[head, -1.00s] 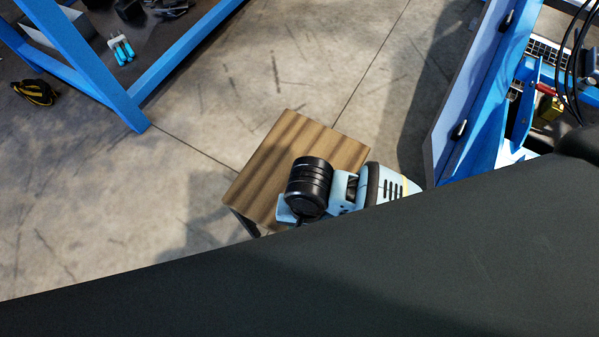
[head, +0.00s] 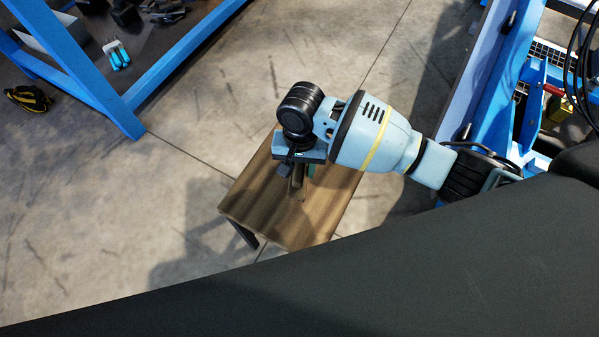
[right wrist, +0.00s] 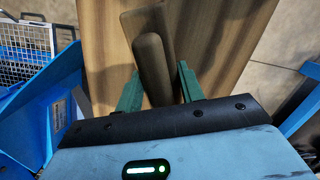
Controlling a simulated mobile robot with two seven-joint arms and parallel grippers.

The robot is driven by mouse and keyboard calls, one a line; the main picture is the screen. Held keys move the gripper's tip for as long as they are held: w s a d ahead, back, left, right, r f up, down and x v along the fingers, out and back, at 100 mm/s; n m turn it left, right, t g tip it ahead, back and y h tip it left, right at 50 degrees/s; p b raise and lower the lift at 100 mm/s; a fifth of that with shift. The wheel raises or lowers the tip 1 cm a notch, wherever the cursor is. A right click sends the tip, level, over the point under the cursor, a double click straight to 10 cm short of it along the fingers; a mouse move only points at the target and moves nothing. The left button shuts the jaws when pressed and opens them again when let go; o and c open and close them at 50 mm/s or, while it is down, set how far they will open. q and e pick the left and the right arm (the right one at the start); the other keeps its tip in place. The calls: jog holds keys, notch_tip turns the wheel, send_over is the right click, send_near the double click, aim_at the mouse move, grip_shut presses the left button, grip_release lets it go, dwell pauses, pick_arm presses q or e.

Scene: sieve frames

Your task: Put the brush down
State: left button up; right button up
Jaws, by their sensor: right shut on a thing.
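My right gripper (head: 297,180) is over the small wooden table (head: 265,212) in the head view. It is shut on the brush, whose brown handle shows just below the jaws. In the right wrist view, the green fingers (right wrist: 158,90) stand on either side of the rounded grey-brown handle of the brush (right wrist: 152,65). A wider, flat part of the brush extends beyond the handle, over the wood. The bristles cannot be made out, and I cannot tell whether the brush touches the tabletop. My left gripper is not in view.
A blue-framed bench (head: 120,110) with tools stands at the upper left. Another blue frame (head: 490,85) with cables stands at the right. A yellow-black item (head: 28,98) lies at the far left. The concrete floor around the table is clear.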

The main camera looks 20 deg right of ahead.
jog(key=shift+f, duration=0.1)
notch_tip(320, 180, down, 3)
jog(key=shift+f+b, duration=0.2)
jog(key=shift+b, duration=0.5)
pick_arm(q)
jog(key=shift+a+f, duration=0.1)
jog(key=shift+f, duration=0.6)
pick_arm(e)
jog(key=shift+r, duration=0.1)
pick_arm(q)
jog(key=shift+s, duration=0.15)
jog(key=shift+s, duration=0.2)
pick_arm(e)
jog(key=o, duration=0.9)
